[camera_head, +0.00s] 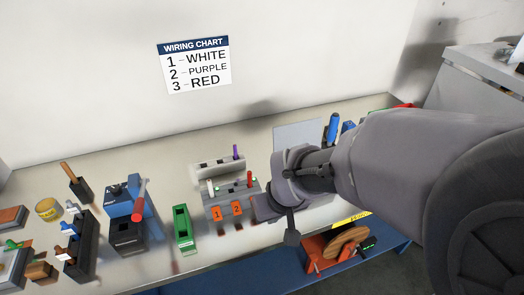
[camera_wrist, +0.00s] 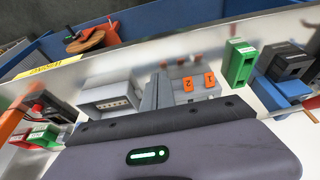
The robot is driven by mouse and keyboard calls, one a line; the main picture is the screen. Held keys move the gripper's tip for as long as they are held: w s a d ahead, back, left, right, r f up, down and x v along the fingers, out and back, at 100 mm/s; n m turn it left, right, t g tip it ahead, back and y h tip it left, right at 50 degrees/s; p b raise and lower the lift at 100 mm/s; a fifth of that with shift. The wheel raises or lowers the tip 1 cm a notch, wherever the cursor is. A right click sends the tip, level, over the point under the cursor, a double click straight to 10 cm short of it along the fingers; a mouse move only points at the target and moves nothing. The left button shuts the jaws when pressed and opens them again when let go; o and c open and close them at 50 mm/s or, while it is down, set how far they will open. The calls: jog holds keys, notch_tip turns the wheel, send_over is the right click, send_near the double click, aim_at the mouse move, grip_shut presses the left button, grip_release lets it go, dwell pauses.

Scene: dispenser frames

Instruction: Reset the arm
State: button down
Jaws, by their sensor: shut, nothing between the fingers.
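My gripper (camera_wrist: 159,82) shows in the wrist view with its two grey fingers together and nothing between them. In the head view my arm reaches in from the right and its end hangs over the bench, just right of the grey terminal block (camera_head: 220,198). That block has orange tags 1 and 2 on its front. White and red plugs stand at the block, and a purple plug (camera_head: 236,152) stands on the grey piece behind it. My arm hides part of the bench to the right. In the head view the fingertips cannot be made out.
A wiring chart (camera_head: 194,65) on the wall reads 1 white, 2 purple, 3 red. A green block (camera_head: 183,228), a blue-and-black device (camera_head: 127,215) and a black switch box (camera_head: 78,248) stand left. A wooden spool (camera_head: 345,243) sits below the bench's front edge.

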dwell(0.3)
jog(key=s+d+r+m+t, duration=0.1)
jog(key=s+d+r+m, duration=0.1)
jog(key=s+r, duration=0.4)
jog(key=s+d+r+m+t+y, duration=0.1)
jog(key=s+d+r+m, duration=0.1)
jog(key=s+r+m, duration=0.3)
jog(key=s, duration=0.3)
jog(key=shift+d+r+m+b, duration=0.3)
jog(key=shift+d+r+b, duration=0.05)
jog(key=shift+r+b, duration=0.05)
